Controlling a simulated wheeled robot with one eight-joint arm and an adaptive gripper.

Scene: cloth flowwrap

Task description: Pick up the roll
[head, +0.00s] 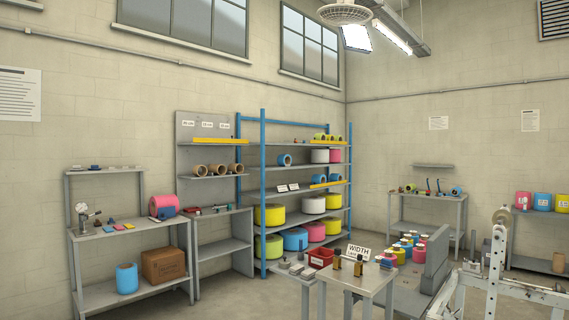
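Many rolls are in view, and I cannot tell which one the task names. A pink roll (163,206) lies on its side on the left bench, and a blue roll (126,278) stands on its lower shelf. Brown cores (217,170) sit on the grey panel's shelf. The blue-posted rack holds large yellow (269,215), white (313,205), pink (316,232), blue (295,240) and green (273,246) rolls, with a small blue roll (285,160) higher up. A pale roll (502,217) sits atop a white metal frame. My gripper is not in view.
The white frame (495,275) fills the lower right. A cardboard box (163,265) sits under the left bench. Open floor (235,295) lies at lower centre-left.

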